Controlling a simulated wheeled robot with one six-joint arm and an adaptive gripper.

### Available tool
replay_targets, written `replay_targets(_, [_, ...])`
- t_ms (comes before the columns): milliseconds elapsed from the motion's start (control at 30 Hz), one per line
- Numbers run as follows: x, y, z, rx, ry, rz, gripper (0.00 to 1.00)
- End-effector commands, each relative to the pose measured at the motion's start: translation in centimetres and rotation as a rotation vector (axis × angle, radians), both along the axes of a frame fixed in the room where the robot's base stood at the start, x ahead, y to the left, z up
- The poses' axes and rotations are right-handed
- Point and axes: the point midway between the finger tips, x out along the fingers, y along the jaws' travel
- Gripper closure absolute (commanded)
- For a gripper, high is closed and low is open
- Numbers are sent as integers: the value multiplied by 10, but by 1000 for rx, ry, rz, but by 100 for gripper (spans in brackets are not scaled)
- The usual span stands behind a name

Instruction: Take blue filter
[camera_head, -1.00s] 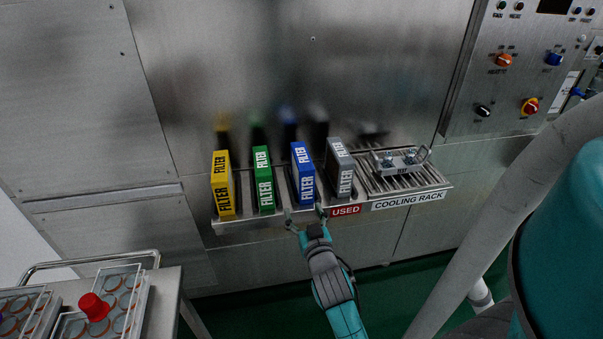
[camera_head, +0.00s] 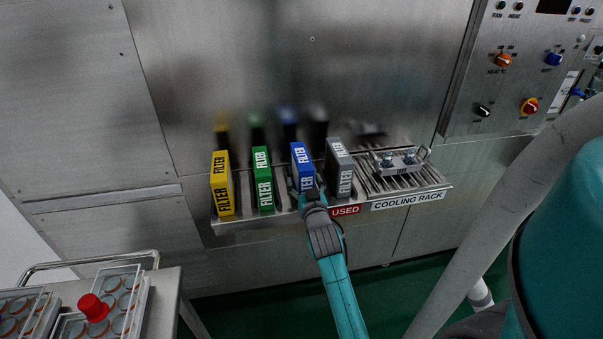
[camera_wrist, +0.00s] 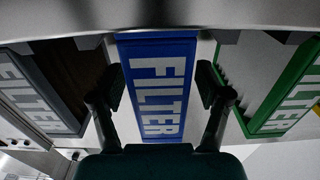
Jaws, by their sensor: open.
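The blue filter (camera_head: 302,166) stands upright on the metal shelf, between the green filter and the grey filter. My gripper (camera_head: 307,190) is at its front, covering the lower part of it in the head view. In the wrist view the blue filter (camera_wrist: 158,85) fills the middle, with white FILTER lettering. The two fingers of my gripper (camera_wrist: 160,88) are apart, one on each side of it. A gap shows on the right side, and the left finger overlaps the filter's edge in the picture. I cannot tell whether either finger touches it.
The green filter (camera_head: 263,178) and yellow filter (camera_head: 222,184) stand to the left. The grey filter (camera_head: 340,168) stands close on the right, above the USED label. The cooling rack (camera_head: 425,180) holds a metal part (camera_head: 400,161). A cart (camera_head: 168,300) with trays is at lower left.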

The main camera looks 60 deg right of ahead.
Motion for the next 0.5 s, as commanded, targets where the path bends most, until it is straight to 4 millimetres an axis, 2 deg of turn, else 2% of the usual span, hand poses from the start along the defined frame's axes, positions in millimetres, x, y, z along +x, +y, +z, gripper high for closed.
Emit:
replay_targets(200, [14, -17, 0, 1, -1, 0, 24])
replay_targets(467, [16, -19, -1, 0, 0, 0, 24])
replay_targets(500, [16, -19, -1, 0, 0, 0, 29])
